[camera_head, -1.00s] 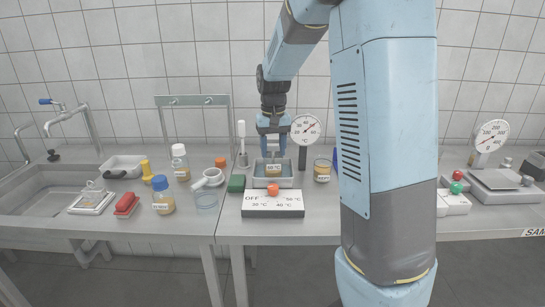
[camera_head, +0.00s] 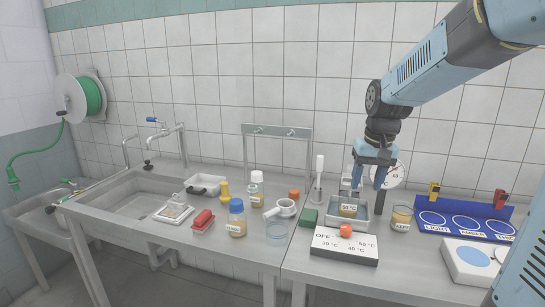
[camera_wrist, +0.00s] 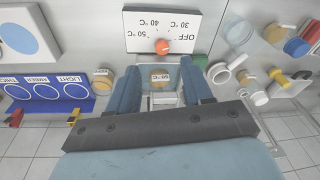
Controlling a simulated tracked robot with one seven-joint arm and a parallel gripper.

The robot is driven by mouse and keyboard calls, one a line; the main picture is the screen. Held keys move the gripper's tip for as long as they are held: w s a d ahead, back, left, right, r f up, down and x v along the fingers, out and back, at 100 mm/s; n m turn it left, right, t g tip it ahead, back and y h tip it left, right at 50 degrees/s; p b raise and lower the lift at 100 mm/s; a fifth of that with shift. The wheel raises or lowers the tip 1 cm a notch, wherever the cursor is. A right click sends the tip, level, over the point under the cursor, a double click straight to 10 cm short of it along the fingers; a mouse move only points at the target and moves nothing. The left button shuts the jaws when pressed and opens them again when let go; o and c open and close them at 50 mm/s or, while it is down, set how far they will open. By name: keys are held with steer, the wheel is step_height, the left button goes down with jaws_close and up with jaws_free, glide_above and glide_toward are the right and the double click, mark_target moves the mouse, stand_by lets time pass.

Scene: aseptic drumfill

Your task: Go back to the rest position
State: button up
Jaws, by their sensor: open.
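My gripper (camera_head: 374,178) hangs from the arm above the right-hand steel bench, pointing down over the back of a small metal water bath (camera_head: 358,222). Its two blue fingers are apart. A white control box (camera_head: 345,246) with an orange knob (camera_head: 346,230) and temperature marks stands in front of the bath.
An amber jar (camera_head: 402,217) is right of the bath, with a blue three-ring rack (camera_head: 440,221) beyond. A dial gauge (camera_head: 386,172) stands behind the gripper. Bottles, a red brush (camera_head: 203,219) and a glass beaker (camera_head: 277,230) fill the left bench. A green hose reel (camera_head: 88,96) hangs on the wall.

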steer(key=s+r+t, duration=0.2)
steer(key=s, duration=0.8)
steer(key=s+r+t, duration=0.1)
steer(key=s, duration=0.8)
steer(key=shift+s+a+r+n+t+h, duration=0.3)
steer(key=shift+s+a+r+n+t, duration=0.05)
steer(key=shift+n+t, duration=0.05)
